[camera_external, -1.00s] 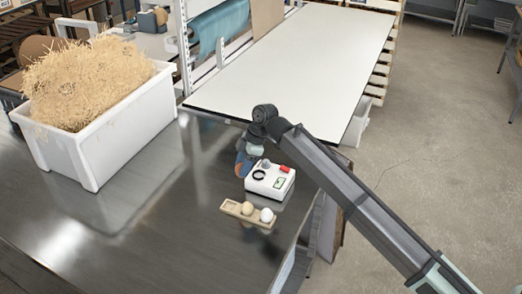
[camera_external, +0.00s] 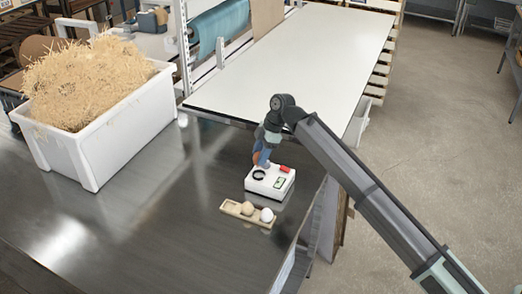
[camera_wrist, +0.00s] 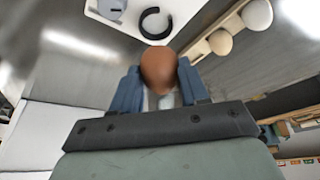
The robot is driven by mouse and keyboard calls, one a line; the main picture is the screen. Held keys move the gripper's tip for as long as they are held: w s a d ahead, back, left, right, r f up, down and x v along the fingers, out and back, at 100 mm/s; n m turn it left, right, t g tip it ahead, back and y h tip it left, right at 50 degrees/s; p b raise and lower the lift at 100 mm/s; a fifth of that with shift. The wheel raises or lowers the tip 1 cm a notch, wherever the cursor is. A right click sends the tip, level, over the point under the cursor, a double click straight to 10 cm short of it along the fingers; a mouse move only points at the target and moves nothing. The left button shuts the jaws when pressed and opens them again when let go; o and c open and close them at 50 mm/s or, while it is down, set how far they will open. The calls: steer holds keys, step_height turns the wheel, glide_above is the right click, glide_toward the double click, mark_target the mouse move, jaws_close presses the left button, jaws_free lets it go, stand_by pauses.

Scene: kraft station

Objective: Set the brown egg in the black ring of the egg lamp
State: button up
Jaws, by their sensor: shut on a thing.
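The brown egg (camera_wrist: 158,66) is pinched between the blue fingers of my gripper (camera_wrist: 160,78) in the wrist view. In the external view my gripper (camera_external: 262,158) is at the back edge of the egg lamp (camera_external: 267,191), and the egg cannot be made out. The lamp is a white box with a black ring (camera_external: 259,174) on its top. In the wrist view the ring (camera_wrist: 155,22) shows just beyond the egg, open on top and empty. The egg appears apart from the ring; its height above the lamp is hard to tell.
A wooden egg tray (camera_external: 230,207) in front of the lamp holds a beige egg (camera_external: 247,208) and a white egg (camera_external: 267,215). A red part (camera_external: 284,169) is on the lamp's top. A white bin of straw (camera_external: 110,148) stands left. The steel table between is clear.

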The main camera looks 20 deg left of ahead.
steer(key=shift+f, duration=2.1)
steer(key=shift+f, duration=0.7)
stand_by(0.7)
steer(key=o, duration=0.9)
steer(key=shift+r, duration=0.1)
steer(key=shift+r, duration=3.9)
